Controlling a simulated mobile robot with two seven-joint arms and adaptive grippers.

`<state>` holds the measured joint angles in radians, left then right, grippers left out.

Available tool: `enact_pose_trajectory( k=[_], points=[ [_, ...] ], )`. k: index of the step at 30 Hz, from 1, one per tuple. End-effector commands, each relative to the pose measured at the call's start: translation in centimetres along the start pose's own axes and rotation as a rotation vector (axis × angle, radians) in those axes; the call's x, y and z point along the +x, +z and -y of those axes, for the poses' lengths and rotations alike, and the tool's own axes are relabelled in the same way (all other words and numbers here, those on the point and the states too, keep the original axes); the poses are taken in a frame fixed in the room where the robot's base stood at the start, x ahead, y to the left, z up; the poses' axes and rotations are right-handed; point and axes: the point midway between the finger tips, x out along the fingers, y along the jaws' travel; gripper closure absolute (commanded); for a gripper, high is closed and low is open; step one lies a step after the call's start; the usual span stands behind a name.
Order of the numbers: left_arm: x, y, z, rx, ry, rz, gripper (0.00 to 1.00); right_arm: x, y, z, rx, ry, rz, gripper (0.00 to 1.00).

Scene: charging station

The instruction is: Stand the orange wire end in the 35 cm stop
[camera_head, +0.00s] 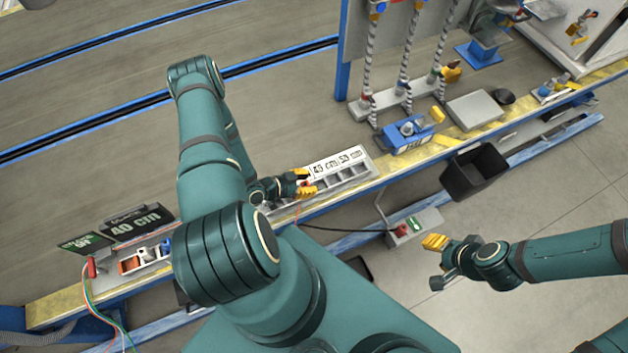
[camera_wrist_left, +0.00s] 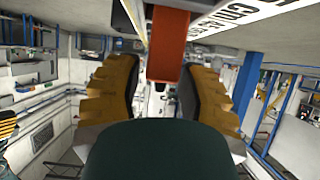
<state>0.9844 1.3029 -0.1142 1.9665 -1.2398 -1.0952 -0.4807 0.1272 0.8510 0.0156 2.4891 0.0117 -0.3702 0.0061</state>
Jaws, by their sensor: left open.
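The pale stop tray (camera_head: 374,168) has a row of slots and labels reading 45 cm and 50 cm. Its left part, where the 35 cm label would be, is hidden by my left arm. My left gripper (camera_head: 303,183) is at the left of the visible slots. Its yellow fingers are open in the left wrist view (camera_wrist_left: 158,95). An orange-red piece, likely the orange wire end (camera_wrist_left: 168,50), stands between the fingers, apart from both. A thin orange wire (camera_head: 297,211) hangs below the gripper. My right gripper (camera_head: 435,242) is over the floor, away from the tray; its jaw state is unclear.
A 40 cm sign (camera_head: 135,222) and a small bin rack (camera_head: 130,265) stand at left, with coloured wires (camera_head: 92,290) hanging nearby. A blue fixture (camera_head: 410,132), grey plate (camera_head: 475,110) and black bin (camera_head: 474,174) are at right. A small switch box (camera_head: 415,226) sits below the tray.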

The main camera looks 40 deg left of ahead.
Motion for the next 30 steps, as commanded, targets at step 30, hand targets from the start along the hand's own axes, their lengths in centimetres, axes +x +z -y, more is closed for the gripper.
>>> enact_pose_trajectory(
  k=[30],
  points=[
    [-9.1,0.0,0.0,0.000,0.000,-0.001,0.61,0.0,0.0,0.0,0.000,0.000,0.000,0.53]
  ],
)
